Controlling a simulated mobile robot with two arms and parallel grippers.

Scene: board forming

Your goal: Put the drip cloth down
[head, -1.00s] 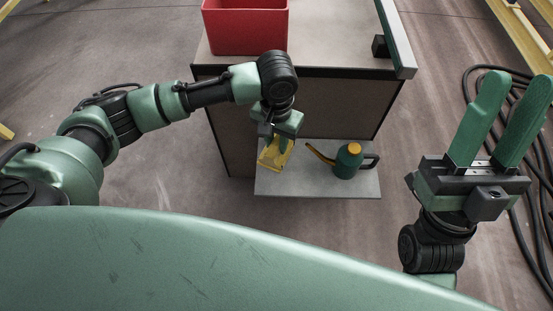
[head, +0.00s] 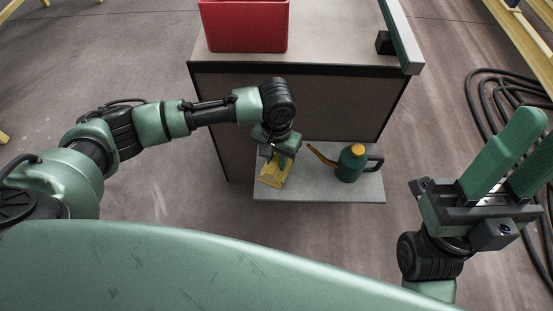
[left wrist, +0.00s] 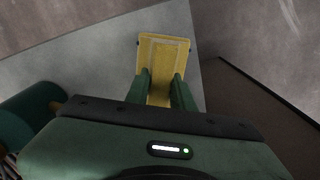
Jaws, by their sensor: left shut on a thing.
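The yellow drip cloth (head: 272,174) is folded flat and hangs tilted from my left gripper (head: 279,160). It shows in the left wrist view too (left wrist: 163,58), with the fingers (left wrist: 160,92) shut on its near part. The cloth is over the left part of a low grey shelf (head: 320,192). I cannot tell whether its lower edge touches the shelf. My right gripper (head: 520,160) is empty, fingers apart, at the right, away from the shelf.
A green oil can (head: 348,168) with a yellow cap stands on the shelf right of the cloth, its spout pointing at the cloth. A red bin (head: 245,28) sits on the bench (head: 340,45) behind. A black hose (head: 485,85) lies on the floor at right.

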